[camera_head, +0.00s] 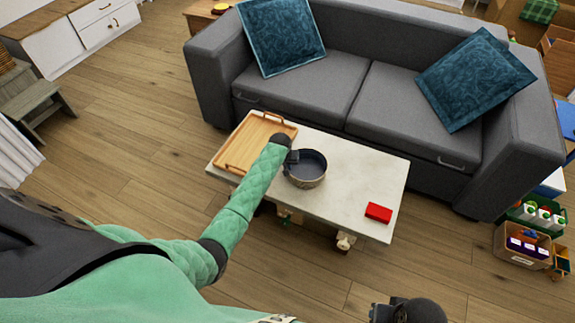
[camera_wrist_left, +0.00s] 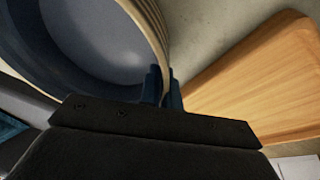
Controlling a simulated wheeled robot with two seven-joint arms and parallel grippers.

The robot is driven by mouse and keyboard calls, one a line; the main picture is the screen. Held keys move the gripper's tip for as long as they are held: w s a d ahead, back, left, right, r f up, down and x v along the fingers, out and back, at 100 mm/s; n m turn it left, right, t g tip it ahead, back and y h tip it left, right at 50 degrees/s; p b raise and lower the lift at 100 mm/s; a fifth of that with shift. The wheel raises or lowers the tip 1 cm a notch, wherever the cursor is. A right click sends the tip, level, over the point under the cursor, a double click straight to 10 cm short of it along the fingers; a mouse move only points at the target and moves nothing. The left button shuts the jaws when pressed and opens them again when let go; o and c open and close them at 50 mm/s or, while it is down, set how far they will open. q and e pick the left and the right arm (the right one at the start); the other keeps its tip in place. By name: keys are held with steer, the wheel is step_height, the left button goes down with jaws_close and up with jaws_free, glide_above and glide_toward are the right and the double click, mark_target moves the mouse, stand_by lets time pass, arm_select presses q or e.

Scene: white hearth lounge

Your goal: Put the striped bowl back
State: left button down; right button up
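The striped bowl (camera_head: 307,180), dark blue inside with a tan banded outside, is at the middle of the low white table (camera_head: 345,195), just right of the wooden tray (camera_head: 231,167). My left gripper (camera_head: 292,157) is at the bowl's left rim. In the left wrist view, the fingers (camera_wrist_left: 163,88) close on either side of the wall of the bowl (camera_wrist_left: 150,28), which looks empty. I cannot tell whether the bowl touches the table. A dark part of my right arm (camera_head: 410,312) shows at the bottom edge; its fingers are not clear.
A red block (camera_head: 378,212) lies near the table's right front corner. The tray also shows in the left wrist view (camera_wrist_left: 255,85). A grey sofa (camera_head: 395,105) stands close behind the table. Boxes with goods (camera_head: 522,245) stand on the floor at right.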

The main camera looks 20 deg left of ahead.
arm_select(q)
steer(key=c, duration=1.6)
jaws_free()
steer(key=shift+f, duration=0.1)
steer(key=d+v, duration=0.1)
steer(key=v, duration=1)
steer(key=s+d+m, duration=0.2)
steer(key=s+d, duration=0.3)
steer(key=s, duration=0.7)
steer(key=s+d+m, duration=0.1)
steer(key=s+d, duration=0.4)
steer(key=s, duration=0.7)
steer(key=s+d+r+m, duration=0.1)
steer(key=s+d+r, duration=0.1)
steer(key=s, duration=0.5)
steer(key=s+d+r+m, duration=0.1)
steer(key=s+d+r, duration=0.1)
steer(key=s+r, duration=0.2)
steer(key=s+d+r+g+h, duration=0.1)
steer(key=s+d+r, duration=0.1)
steer(key=s, duration=0.8)
steer(key=shift+d+r+m+b, duration=0.15)
steer(key=shift+r+m, duration=0.05)
steer(key=shift+r, duration=0.25)
steer(key=shift+d+r+m+b, duration=0.15)
steer(key=shift+d+r+m, duration=0.05)
steer(key=shift+r, duration=0.2)
